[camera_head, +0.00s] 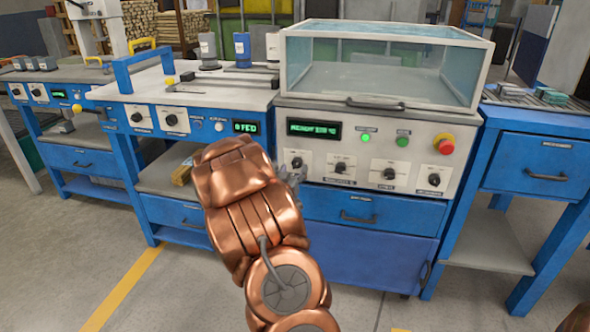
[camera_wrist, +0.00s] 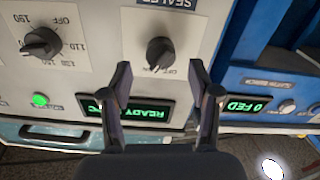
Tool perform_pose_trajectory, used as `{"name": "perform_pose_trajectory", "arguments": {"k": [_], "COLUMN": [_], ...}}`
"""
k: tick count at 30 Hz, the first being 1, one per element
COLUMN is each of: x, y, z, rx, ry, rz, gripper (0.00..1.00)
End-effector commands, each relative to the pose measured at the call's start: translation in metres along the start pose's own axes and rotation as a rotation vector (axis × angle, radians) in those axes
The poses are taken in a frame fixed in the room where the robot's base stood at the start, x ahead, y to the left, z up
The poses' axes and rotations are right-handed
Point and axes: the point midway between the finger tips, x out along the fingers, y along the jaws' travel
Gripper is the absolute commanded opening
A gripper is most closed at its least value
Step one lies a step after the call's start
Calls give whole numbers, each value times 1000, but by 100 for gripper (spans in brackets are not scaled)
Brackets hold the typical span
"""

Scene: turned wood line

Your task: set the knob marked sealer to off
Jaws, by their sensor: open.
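The sealer knob (camera_wrist: 160,52) is a black rotary knob on a white plate, seen upside down in the wrist view. Its SEALER label (camera_wrist: 167,3) is at the top edge, and OFF is printed just below the knob. I cannot tell surely where its pointer stands. My gripper (camera_wrist: 163,82) is open, its two fingers apart on either side below the knob, with nothing between them. In the head view the knob (camera_head: 296,161) is leftmost on the white panel, and my gripper (camera_head: 294,176) is close by, mostly hidden behind my copper arm.
Other knobs (camera_head: 341,167) sit to the right on the panel, with a red button (camera_head: 444,144) and green lights above. The READY display (camera_head: 314,129) is above the sealer knob. A drawer (camera_head: 370,213) lies below. A blue bench (camera_head: 170,121) adjoins on the left.

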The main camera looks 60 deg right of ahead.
Motion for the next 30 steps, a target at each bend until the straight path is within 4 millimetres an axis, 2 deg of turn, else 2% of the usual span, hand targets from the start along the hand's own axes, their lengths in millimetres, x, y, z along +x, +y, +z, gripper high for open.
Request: {"name": "perform_pose_trajectory", "arguments": {"k": [6, 19, 30], "x": [20, 25, 25], "y": [0, 0, -1], "z": [0, 0, 0], "rx": [1, 0, 0], "ry": [3, 0, 0], "rz": [0, -1, -1], "gripper": [61, 61, 23]}}
